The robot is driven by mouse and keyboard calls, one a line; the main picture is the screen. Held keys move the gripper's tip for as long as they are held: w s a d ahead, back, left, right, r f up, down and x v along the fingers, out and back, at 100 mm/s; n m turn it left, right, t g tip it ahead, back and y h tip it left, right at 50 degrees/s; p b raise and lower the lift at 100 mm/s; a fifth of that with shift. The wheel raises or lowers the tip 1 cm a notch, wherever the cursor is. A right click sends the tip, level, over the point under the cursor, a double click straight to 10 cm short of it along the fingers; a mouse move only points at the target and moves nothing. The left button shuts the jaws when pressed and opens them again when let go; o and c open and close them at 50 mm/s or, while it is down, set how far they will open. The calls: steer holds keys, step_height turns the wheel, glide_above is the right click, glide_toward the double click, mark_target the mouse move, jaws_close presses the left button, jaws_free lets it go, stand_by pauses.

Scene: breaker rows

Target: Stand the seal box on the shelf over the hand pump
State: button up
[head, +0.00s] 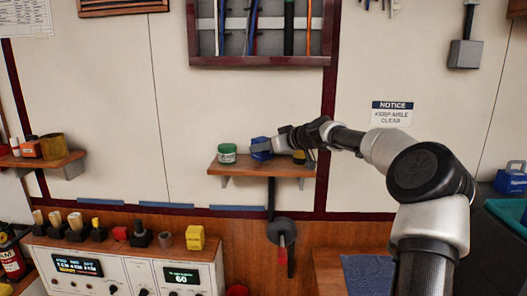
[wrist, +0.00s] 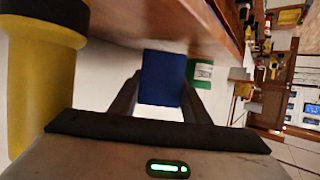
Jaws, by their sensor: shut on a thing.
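A blue box (head: 261,148), which I take to be the seal box, is between the fingers of my gripper (head: 272,147). In the wrist view the blue box (wrist: 162,78) fills the gap between the two dark fingers of my gripper (wrist: 160,95). The box is at the wooden shelf (head: 240,169), close to its top; I cannot tell if it touches. The shelf's wood also shows in the wrist view (wrist: 205,22). Below the shelf hangs a dark round device with a red handle (head: 281,232), apparently the hand pump.
A green and white tin (head: 227,153) stands on the shelf just left of the box. A yellow thing (head: 299,157) is at the shelf's right end, large and close in the wrist view (wrist: 38,75). A tool rack (head: 215,61) hangs above. Another shelf (head: 45,162) is at left.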

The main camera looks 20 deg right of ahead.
steer(key=shift+f, duration=0.6)
steer(key=shift+f, duration=0.15)
steer(key=o, duration=1.2)
steer(key=shift+d+r, duration=0.1)
steer(key=shift+r, duration=0.1)
steer(key=b+v, duration=0.2)
steer(key=v, duration=0.9)
steer(key=shift+s+d+r+b, duration=0.1)
steer(key=shift+s+b, duration=0.25)
